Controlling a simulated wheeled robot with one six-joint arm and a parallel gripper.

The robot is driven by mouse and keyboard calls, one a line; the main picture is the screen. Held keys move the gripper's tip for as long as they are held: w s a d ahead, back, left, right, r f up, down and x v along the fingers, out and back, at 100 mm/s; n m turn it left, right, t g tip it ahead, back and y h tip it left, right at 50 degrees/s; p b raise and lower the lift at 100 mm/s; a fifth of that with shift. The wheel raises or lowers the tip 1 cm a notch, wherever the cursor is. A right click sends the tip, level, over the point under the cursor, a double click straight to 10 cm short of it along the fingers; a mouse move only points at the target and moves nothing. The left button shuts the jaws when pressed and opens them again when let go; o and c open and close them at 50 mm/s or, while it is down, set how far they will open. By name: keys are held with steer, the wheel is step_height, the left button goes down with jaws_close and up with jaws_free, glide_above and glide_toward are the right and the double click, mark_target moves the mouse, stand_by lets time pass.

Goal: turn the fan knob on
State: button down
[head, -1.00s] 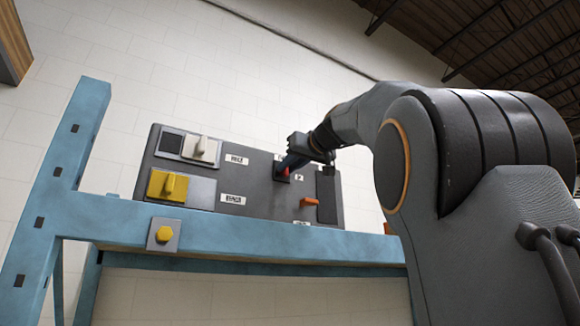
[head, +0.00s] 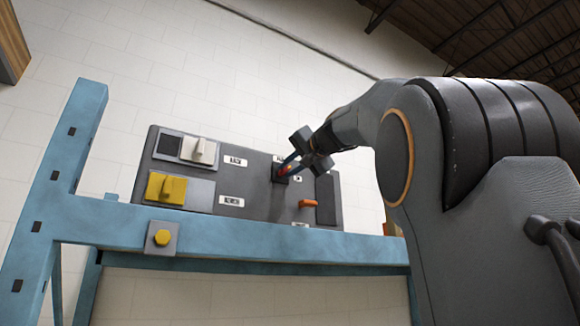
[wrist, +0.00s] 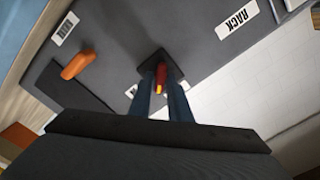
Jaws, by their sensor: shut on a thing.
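A dark grey control panel (head: 258,203) stands tilted behind a blue frame rail. A small red knob (head: 283,170) with a yellow-orange mark sits on a dark square base in the panel's right half. My gripper (head: 287,164) reaches in from the right and is shut on this red knob. In the wrist view the two blue-grey fingers of my gripper (wrist: 161,83) flank the red knob (wrist: 162,72), one on each side. The label closest to the knob is partly hidden, so I cannot read it as the fan's.
An orange handle (head: 308,204) sticks out right of the knob, close to my gripper. A white switch (head: 204,149) and a yellow knob (head: 174,187) are on the panel's left. A blue rail (head: 250,247) with a yellow button (head: 163,238) runs in front.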

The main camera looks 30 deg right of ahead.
steer(key=m+p, duration=0.1)
steer(key=m, duration=0.3)
steer(key=shift+m, duration=0.3)
steer(key=shift+f+m+p, duration=0.15)
steer(key=shift+m+p, duration=0.65)
steer(key=shift+m, duration=1)
steer(key=c, duration=1.8)
jaws_free()
steer(key=s+b, duration=0.3)
steer(key=s, duration=0.4)
steer(key=shift+s+d+b, duration=0.2)
steer(key=shift+s+b, duration=0.2)
